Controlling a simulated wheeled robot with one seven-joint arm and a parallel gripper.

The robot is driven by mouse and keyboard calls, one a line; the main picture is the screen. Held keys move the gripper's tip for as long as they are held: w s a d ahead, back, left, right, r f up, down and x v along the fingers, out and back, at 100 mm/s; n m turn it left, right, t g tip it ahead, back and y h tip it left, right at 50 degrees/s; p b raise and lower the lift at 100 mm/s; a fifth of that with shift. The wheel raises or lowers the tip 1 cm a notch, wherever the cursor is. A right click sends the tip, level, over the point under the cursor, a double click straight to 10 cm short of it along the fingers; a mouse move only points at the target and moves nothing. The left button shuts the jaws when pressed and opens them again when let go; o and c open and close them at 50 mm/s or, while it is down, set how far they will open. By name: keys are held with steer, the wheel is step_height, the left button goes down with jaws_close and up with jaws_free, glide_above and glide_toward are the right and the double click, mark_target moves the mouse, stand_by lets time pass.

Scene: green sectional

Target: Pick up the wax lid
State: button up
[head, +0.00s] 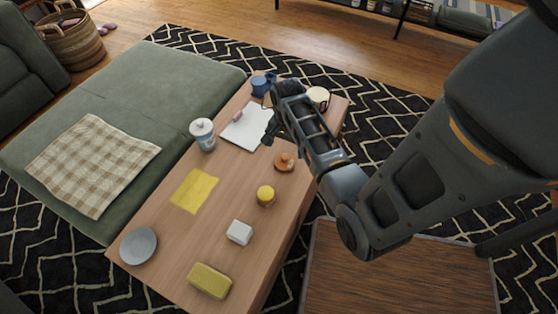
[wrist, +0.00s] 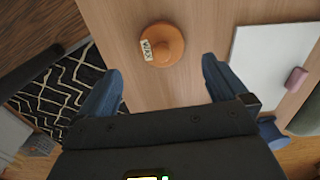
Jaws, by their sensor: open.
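The wax lid (wrist: 168,43) is a round orange lid with a raised knob and a small white label that seems to read "WAX". It lies on the wooden table, and in the head view the orange lid (head: 284,162) sits near the table's right edge. My gripper (wrist: 162,75) is open and empty, with its two blue fingers spread. In the wrist view the lid is ahead of the fingertips, roughly centred between them and not touched. In the head view my gripper (head: 270,132) is above the table, over the white paper's right side; its fingertips are partly hidden.
The wooden table (head: 160,228) also holds a lidded jar (head: 203,134), a yellow-topped jar (head: 266,196), a white block (head: 240,232), a yellow-green box (head: 209,281), a grey plate (head: 138,246), a blue mug (head: 260,86) and white paper (head: 243,128). Bare wood surrounds the lid.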

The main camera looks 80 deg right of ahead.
mark_target(285, 157)
step_height(285, 157, down, 7)
steer(key=shift+w+r+b, duration=0.15)
steer(key=shift+b, duration=0.65)
steer(key=shift+c, duration=0.2)
steer(key=c, duration=1)
steer(key=shift+r, duration=0.1)
